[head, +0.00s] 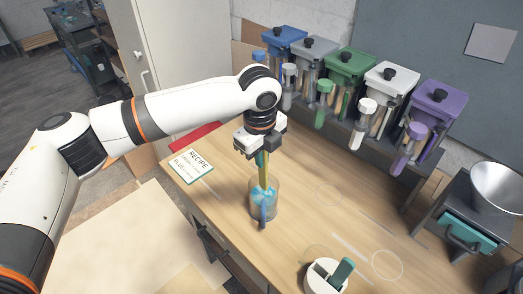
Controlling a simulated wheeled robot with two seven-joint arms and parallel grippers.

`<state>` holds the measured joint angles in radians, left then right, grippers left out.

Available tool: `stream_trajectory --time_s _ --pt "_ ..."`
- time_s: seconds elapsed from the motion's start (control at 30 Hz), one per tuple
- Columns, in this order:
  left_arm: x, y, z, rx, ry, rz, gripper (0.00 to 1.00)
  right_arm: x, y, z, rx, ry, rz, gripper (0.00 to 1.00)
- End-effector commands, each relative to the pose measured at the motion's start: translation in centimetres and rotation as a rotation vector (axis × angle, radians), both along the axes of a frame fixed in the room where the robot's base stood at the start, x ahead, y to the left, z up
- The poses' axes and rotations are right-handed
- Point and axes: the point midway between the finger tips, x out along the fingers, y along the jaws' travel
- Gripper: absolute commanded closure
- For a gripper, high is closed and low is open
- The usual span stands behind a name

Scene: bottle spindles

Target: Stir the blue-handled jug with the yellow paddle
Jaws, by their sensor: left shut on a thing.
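My left gripper (262,146) is above the wooden table, pointing down, shut on the yellow paddle (263,172). The paddle stands nearly upright, with its lower end inside the blue-handled jug (265,200). The jug is clear, with a blue handle on its near side, and stands on the table. Blue material shows inside the jug around the paddle. Whether the paddle touches the jug's wall or bottom cannot be told. My right gripper is not in view.
A recipe card (192,166) stands left of the jug. Several colored-lid dispensers (350,68) line the back. A white container (326,276) with a teal item sits at the front. A metal bowl (497,185) stands at right. The table right of the jug is mostly clear.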

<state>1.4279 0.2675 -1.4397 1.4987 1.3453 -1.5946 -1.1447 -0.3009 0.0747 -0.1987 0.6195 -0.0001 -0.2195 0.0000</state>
Motion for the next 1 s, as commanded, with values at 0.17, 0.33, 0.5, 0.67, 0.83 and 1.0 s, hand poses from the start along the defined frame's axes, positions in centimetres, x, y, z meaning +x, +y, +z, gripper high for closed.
stream_trajectory --time_s 0.17,0.33,0.5,0.67,0.83,1.0 --pt "0.2 -0.1 -2.0 0.0 0.001 0.001 1.0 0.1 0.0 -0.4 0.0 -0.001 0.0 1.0" --pt "0.3 -0.1 -3.7 0.0 0.001 0.0 1.0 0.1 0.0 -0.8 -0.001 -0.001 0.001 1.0" --pt "0.5 -0.1 -5.4 0.0 0.001 0.001 1.0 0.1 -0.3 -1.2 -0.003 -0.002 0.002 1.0" --pt "0.6 -0.2 -7.0 0.0 0.001 0.001 1.0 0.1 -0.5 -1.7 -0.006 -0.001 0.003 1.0" --pt "0.8 -0.3 -8.5 -0.001 0.001 0.001 1.0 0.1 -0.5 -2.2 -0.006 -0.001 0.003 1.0" --pt "0.9 -0.3 -9.5 -0.001 0.001 0.0 1.0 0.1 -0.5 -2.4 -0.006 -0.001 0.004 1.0"
